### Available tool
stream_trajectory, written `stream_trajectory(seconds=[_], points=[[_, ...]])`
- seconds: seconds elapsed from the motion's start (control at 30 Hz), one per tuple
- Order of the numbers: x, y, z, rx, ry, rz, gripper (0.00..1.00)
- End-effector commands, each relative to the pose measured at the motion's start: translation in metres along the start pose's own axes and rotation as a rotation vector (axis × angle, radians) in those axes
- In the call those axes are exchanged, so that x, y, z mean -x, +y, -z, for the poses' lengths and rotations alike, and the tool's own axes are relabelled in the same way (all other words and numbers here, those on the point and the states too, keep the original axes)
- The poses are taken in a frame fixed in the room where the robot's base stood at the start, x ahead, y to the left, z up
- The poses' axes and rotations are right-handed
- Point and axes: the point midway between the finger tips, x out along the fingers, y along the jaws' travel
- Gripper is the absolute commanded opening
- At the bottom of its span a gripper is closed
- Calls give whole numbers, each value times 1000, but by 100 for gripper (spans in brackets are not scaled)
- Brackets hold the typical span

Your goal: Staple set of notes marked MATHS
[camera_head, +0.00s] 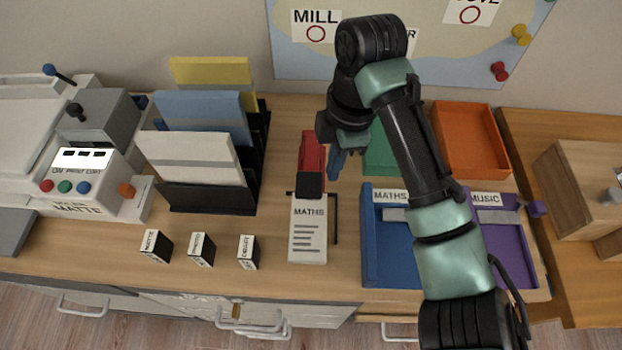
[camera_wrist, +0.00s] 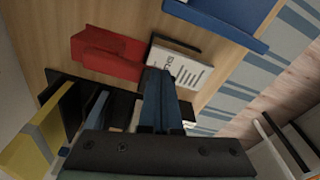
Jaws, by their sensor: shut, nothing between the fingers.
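A white set of notes marked MATHS (camera_head: 308,235) lies on the desk, its far end at a black block (camera_head: 309,185) in front of a red stapler-like body (camera_head: 312,150). Thin black bars show beside the notes. The notes (camera_wrist: 178,66) and the red body (camera_wrist: 108,54) also show in the wrist view. My gripper (camera_head: 337,164) is shut and empty, just right of the red body and above the desk. Its blue fingers also show in the wrist view (camera_wrist: 158,98). Whether staples are in the notes cannot be seen.
A blue tray labelled MATHS (camera_head: 374,262) and a purple tray labelled MUSIC (camera_head: 528,262) stand right; green (camera_head: 378,160) and orange (camera_head: 470,108) trays are behind. A black file rack (camera_head: 210,197) and small labelled blocks (camera_head: 201,249) stand left. A printer-like machine (camera_head: 88,185) is far left.

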Motion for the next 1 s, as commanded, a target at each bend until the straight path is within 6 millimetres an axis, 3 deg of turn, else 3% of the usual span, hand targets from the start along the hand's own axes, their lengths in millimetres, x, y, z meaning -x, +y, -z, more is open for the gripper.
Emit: stream_trajectory(seconds=[0.03,0.2,0.4,1.0], points=[[17,1,3,8,2,-5,0],[55,0,10,23,11,-6,0],[80,-1,15,33,21,-7,0],[86,-1,17,37,27,-6,0]])
